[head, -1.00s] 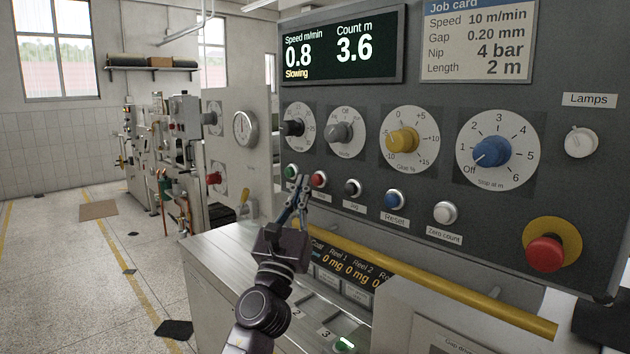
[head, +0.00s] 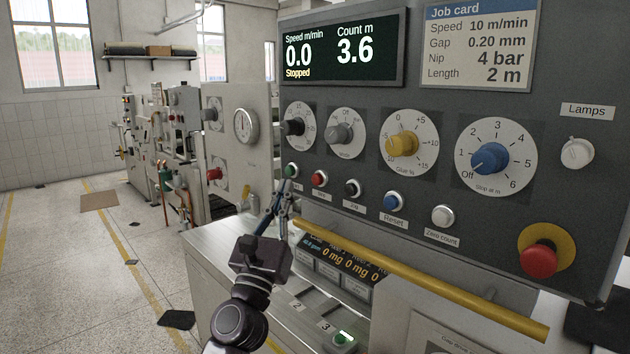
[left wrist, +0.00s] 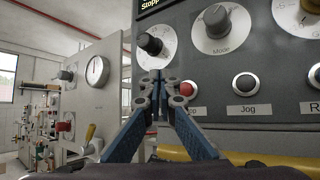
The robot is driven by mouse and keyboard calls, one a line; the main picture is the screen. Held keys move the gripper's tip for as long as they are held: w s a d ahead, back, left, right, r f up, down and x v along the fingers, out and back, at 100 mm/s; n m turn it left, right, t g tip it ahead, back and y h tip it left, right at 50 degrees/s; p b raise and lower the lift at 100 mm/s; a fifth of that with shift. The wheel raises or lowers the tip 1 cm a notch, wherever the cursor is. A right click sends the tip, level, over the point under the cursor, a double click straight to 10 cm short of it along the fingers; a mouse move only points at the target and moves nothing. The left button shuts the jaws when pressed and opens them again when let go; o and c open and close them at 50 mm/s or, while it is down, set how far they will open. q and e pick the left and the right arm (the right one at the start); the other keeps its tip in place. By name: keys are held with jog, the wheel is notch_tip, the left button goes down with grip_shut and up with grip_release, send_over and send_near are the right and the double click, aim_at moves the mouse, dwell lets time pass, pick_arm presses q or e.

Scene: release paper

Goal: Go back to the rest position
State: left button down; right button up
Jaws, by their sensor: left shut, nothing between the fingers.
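My left gripper (head: 281,186) is shut and empty in front of the dark control panel (head: 440,105), below the row of push buttons. In the left wrist view its blue fingers (left wrist: 158,75) meet at the tips and partly cover the red button (left wrist: 189,88). In the head view the green button (head: 291,170) and red button (head: 319,179) show clear just above the fingertips. The display (head: 342,50) reads speed 0.0, count 3.6 and "Stopped". My right gripper is in neither view.
A yellow rail (head: 420,282) runs along the front below the panel. A red emergency button (head: 539,261) is at the lower right. A lower display (head: 342,262) and grey counter (head: 215,240) lie near my left arm. Open floor (head: 70,270) is at the left.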

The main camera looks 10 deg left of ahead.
pick_arm(q)
jog(key=w+a+f+n+g+y, duration=0.1)
jog(key=f+n+g, duration=0.15)
jog(key=f, duration=0.95)
jog(key=w+f+n+g+b, duration=0.15)
jog(key=f+n, duration=0.25)
jog(key=f, duration=0.7)
jog(key=w+a+f+n+g+y, duration=0.1)
jog(key=f+n+g, duration=0.25)
jog(key=f, duration=0.85)
jog(key=s+a+f+n+g, duration=0.1)
jog(key=s+f+n+g, duration=0.4)
jog(key=f, duration=0.9)
jog(key=s+a+f+n, duration=0.1)
jog(key=s+f+n, duration=0.45)
jog(key=f, duration=0.95)
jog(key=s+a+f+n+g+b, duration=0.2)
jog(key=s+f+n+g, duration=0.4)
jog(key=s+f, duration=1.75)
jog(key=s+f+n+g, duration=0.2)
jog(key=s+f+n, duration=0.2)
jog(key=s, duration=1.1)
jog(key=s+a+f+n+g+y, duration=0.1)
jog(key=s+f+n+g, duration=0.2)
jog(key=s, duration=1.3)
jog(key=shift+s+a+f+n, duration=0.3)
jog(key=shift+f+n, duration=0.35)
jog(key=shift+f, duration=0.3)
